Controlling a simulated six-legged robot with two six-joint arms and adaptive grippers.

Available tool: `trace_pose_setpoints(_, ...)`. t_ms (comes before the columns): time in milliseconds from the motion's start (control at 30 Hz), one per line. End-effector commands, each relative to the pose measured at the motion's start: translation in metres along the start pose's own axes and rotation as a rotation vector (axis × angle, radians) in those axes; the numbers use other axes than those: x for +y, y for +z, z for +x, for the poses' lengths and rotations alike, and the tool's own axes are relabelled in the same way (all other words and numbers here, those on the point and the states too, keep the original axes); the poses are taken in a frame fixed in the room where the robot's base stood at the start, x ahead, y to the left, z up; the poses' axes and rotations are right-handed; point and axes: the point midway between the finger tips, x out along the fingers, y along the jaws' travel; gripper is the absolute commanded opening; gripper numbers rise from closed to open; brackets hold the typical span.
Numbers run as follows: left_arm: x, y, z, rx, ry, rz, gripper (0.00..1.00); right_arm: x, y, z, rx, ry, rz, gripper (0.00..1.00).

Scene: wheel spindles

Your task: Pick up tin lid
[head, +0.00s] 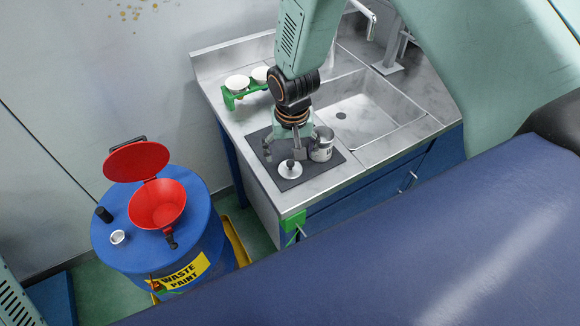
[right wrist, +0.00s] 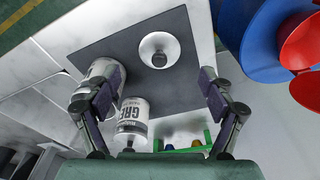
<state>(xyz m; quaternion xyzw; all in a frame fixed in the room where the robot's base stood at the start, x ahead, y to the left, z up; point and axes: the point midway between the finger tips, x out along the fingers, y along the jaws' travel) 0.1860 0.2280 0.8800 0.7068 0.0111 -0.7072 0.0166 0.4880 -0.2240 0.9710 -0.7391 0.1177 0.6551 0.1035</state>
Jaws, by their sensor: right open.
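The tin lid (head: 290,170) is a round white disc with a dark knob on top. It lies on a dark mat (head: 328,166) on the metal counter, and also shows in the right wrist view (right wrist: 148,43). My right gripper (head: 283,153) points down just above and behind the lid. In the right wrist view its two fingers (right wrist: 156,86) are spread wide and empty, with the lid beyond their tips, roughly between them. A labelled tin (head: 321,151) stands on the mat right of the lid. My left gripper is not in view.
The right wrist view shows two tins, one labelled (right wrist: 130,115) and one at the left (right wrist: 106,70). A green rack (head: 229,100) holds white cups behind. A sink (head: 365,108) lies right. A blue waste-paint drum (head: 200,226) with an open red funnel (head: 157,208) stands left of the counter.

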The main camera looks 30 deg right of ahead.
Motion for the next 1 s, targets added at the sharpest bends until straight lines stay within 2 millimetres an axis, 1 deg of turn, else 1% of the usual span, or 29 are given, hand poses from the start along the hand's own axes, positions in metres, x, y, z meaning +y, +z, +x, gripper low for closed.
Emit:
trace_pose_setpoints(300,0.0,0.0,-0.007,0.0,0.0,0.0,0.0,0.0,-0.002,0.039,-0.002,0.0,0.0,0.82)
trace_pose_setpoints(400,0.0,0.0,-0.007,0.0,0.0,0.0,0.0,0.0,-0.002,0.048,-0.001,0.0,0.0,0.82)
trace_pose_setpoints(500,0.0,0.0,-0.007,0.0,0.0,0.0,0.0,0.0,-0.003,0.052,0.001,-0.001,-0.001,0.82)
trace_pose_setpoints(700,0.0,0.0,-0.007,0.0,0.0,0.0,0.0,0.0,-0.002,0.052,0.001,0.0,0.0,0.82)
trace_pose_setpoints(767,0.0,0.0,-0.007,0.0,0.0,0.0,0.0,0.0,-0.002,0.052,0.001,0.0,0.0,0.78)
trace_pose_setpoints(1000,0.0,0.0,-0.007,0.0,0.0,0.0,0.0,0.0,-0.002,0.052,0.0,0.0,0.0,0.57)
